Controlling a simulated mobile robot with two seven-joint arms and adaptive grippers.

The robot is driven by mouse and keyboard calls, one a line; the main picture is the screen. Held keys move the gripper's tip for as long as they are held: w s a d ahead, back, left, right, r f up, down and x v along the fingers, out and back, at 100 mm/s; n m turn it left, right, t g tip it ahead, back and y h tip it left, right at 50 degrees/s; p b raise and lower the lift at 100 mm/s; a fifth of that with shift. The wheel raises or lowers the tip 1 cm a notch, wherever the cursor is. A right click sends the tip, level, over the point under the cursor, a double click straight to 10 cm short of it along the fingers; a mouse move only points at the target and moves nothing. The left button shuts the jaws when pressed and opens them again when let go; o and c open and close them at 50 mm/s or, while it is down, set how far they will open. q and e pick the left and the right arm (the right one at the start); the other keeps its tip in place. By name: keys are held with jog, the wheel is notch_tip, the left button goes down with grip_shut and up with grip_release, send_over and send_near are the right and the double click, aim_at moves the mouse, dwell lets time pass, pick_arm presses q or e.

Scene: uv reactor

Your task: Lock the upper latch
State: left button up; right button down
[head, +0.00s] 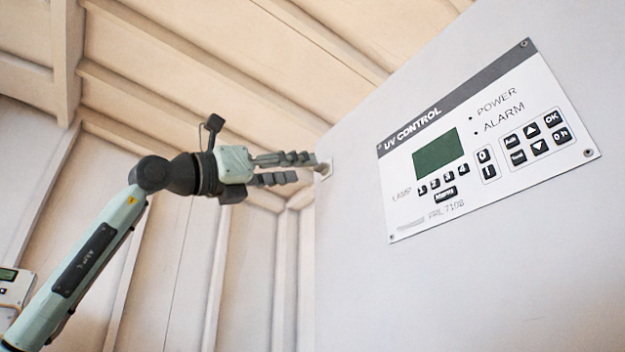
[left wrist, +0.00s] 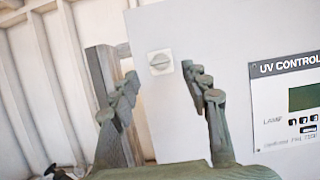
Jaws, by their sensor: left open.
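The upper latch (left wrist: 160,63) is a small pale square plate with a round knob, set near the left edge of the cabinet's front in the left wrist view. My left gripper (head: 317,168) is open and points at the latch from the left. In the left wrist view its fingers (left wrist: 165,100) stand apart on either side below the latch, with nothing between them. I cannot tell whether the fingertips touch the latch. My right gripper is in neither view.
The large grey-white cabinet (head: 400,290) fills the right side. Its UV control panel (head: 490,140) has a green screen and several buttons, right of the latch. A ribbed pale wall and ceiling (head: 180,110) lie behind. A small device (head: 15,288) is at the far left.

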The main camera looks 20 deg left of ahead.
aim_at(319, 168)
pick_arm(q)
jog(key=shift+p+x, duration=0.4)
jog(key=shift+x, duration=1.6)
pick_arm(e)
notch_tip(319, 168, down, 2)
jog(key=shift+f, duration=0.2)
pick_arm(q)
grip_shut()
